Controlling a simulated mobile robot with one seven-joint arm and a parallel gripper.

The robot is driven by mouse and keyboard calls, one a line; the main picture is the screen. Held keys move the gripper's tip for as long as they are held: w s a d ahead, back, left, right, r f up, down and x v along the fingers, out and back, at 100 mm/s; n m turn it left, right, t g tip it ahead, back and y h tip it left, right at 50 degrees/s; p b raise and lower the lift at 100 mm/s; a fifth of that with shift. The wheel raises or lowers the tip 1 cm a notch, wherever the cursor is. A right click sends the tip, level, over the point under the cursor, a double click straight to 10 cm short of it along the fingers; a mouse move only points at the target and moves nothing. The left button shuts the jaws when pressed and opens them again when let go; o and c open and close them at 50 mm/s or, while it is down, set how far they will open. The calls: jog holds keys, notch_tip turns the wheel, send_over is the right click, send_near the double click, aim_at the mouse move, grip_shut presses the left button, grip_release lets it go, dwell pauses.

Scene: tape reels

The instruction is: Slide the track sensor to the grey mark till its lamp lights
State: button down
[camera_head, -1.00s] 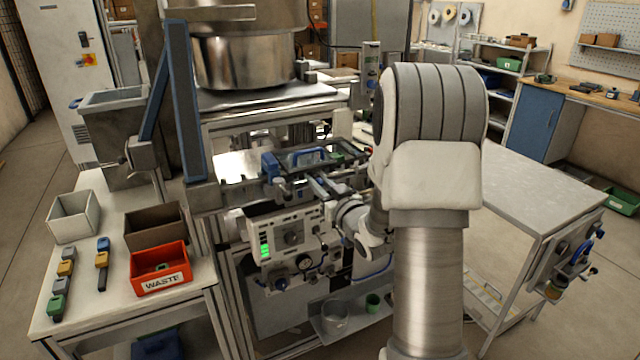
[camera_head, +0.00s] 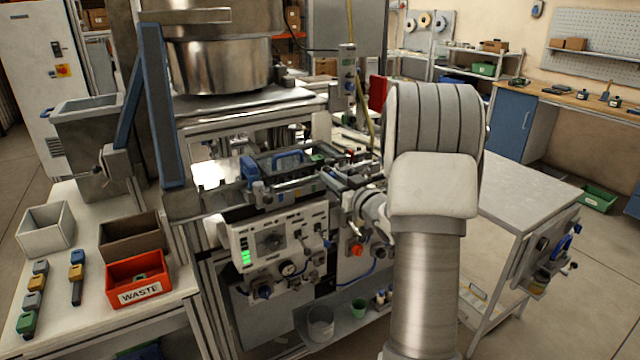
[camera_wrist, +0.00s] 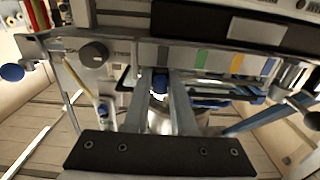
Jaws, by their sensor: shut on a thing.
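In the wrist view the two fingers of my gripper (camera_wrist: 160,98) reach up to the underside of a grey rail (camera_wrist: 110,52). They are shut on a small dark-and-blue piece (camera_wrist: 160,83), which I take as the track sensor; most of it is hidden. A pale grey mark (camera_wrist: 163,55) shows on the rail just above the fingertips. I cannot make out a lit lamp on the sensor. In the head view my arm hides much of the gripper.
A control panel (camera_head: 285,225) with green lights stands below the rail. A blue handle (camera_head: 288,157) is on the machine behind. A red waste bin (camera_head: 140,277) sits on the left table. A bare grey table (camera_head: 525,190) stands at right, close to my arm.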

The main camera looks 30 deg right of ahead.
jog(key=shift+d+r, duration=0.15)
jog(key=c, duration=0.8)
grip_release()
jog(key=shift+d, duration=0.1)
